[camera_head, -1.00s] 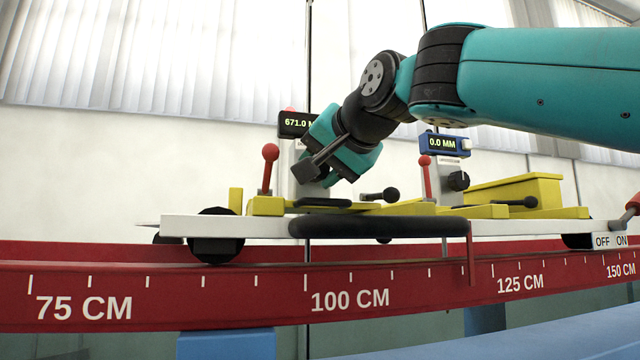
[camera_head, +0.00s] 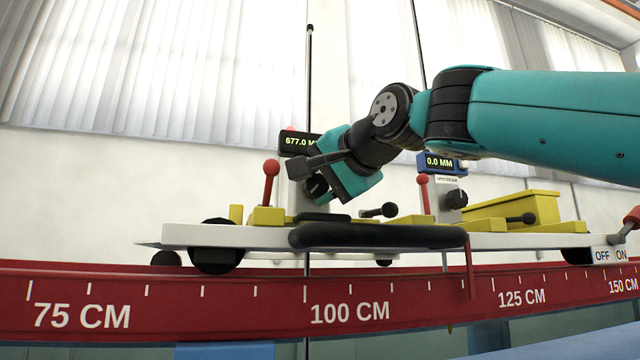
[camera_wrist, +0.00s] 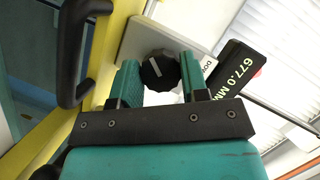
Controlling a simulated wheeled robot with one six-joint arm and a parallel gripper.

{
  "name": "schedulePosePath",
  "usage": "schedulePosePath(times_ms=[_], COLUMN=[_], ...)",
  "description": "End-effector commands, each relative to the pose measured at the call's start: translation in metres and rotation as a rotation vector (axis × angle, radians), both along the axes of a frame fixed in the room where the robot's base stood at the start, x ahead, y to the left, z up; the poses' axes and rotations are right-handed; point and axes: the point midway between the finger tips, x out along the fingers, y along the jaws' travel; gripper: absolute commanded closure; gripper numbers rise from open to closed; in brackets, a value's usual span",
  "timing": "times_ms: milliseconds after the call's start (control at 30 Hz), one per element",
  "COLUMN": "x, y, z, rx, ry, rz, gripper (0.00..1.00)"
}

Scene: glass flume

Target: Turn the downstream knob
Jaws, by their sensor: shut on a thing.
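A black ribbed knob with a white pointer line (camera_wrist: 158,70) sits on a pale plate in the wrist view. My gripper (camera_wrist: 160,80) has one teal finger on each side of it and is shut on it. In the head view my gripper (camera_head: 318,185) is at the left post, and its jaws partly hide this knob. The black display (camera_head: 298,142) above it reads 677.0 MM; the wrist view also shows this display (camera_wrist: 236,70). A second black knob (camera_head: 456,199) stands free on the right post, under a blue display (camera_head: 437,162) reading 0.0 MM.
A white carriage (camera_head: 200,236) with yellow blocks rides above the red scale rail (camera_head: 230,305). Red-knobbed levers (camera_head: 270,170) (camera_head: 423,180) stand near both posts. A black handle bar (camera_head: 380,236) runs along the carriage front. Thin vertical rods rise behind the arm.

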Motion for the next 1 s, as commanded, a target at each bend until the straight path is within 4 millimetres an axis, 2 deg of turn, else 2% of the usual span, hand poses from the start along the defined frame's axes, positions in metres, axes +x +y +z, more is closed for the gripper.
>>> schedulePosePath(times_ms=[67, 100, 200, 467, 633, 767, 1000], x=[0.0, 0.0, 0.0, 0.0, -0.01, -0.031, -0.081], y=[-0.001, -0.001, -0.001, -0.001, -0.008, -0.022, -0.058], z=[0.001, 0.001, 0.001, 0.0, 0.002, 0.007, 0.02], rx=[0.001, 0.001, 0.001, 0.0, 0.0, 0.002, 0.002], ry=[0.0, 0.0, 0.0, -0.001, -0.003, -0.004, -0.005], rz=[-0.003, -0.003, -0.003, -0.002, -0.002, -0.002, -0.004], gripper=[0.83, 0.57, 0.34, 0.33, 0.33, 0.33, 0.33])
